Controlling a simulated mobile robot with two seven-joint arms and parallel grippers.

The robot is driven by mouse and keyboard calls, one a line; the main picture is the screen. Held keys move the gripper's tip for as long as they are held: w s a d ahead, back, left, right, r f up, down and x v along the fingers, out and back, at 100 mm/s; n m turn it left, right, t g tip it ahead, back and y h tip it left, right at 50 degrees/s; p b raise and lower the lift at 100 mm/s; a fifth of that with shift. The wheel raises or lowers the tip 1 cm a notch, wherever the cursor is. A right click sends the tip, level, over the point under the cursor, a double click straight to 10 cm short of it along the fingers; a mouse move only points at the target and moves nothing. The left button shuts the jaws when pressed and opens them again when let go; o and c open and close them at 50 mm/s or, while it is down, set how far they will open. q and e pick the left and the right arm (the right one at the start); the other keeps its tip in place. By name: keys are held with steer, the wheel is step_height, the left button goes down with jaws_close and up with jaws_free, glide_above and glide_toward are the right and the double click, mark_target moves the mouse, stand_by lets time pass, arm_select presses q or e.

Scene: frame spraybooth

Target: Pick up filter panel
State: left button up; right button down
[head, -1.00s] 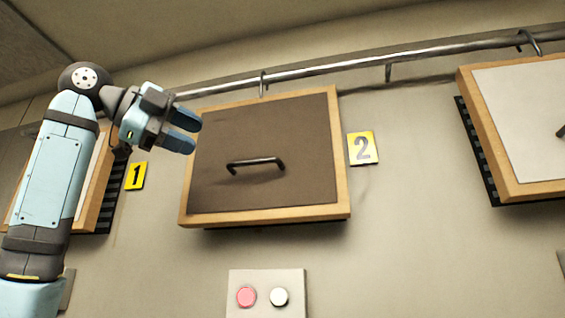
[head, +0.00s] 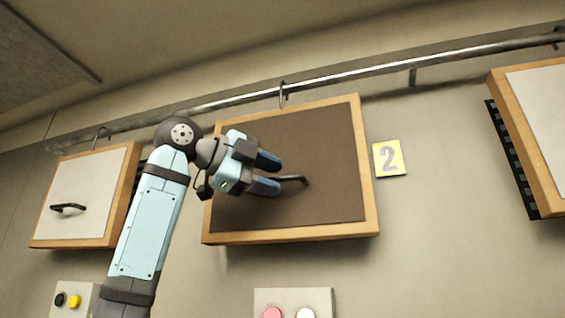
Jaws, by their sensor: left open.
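A dark brown filter panel (head: 325,145) in a wooden frame hangs on the wall in the middle of the head view, under a hook on the rail. Its dark handle (head: 295,180) is partly hidden behind my left gripper. My left gripper (head: 275,174) is open, its two blue fingers pointing right toward the handle. The fingers overlap the handle's left part in the picture; I cannot tell whether they touch it. White panels in wooden frames hang at the left (head: 90,190) and at the right edge (head: 543,110). My right gripper is not in view.
A metal rail (head: 350,72) runs along the wall above the panels. A yellow plate marked 2 (head: 389,158) is right of the brown panel. Button boxes sit below, one at the lower middle (head: 290,298) and one at the lower left (head: 88,292).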

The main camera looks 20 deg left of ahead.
arm_select(q)
steer(key=x, duration=0.2)
steer(key=shift+w+d, duration=0.2)
steer(key=shift+d, duration=0.05)
steer(key=shift+a, duration=0.1)
steer(key=shift+s+a, duration=0.15)
steer(key=c, duration=0.3)
steer(key=shift+a, duration=0.1)
steer(key=c, duration=0.4)
jaws_close()
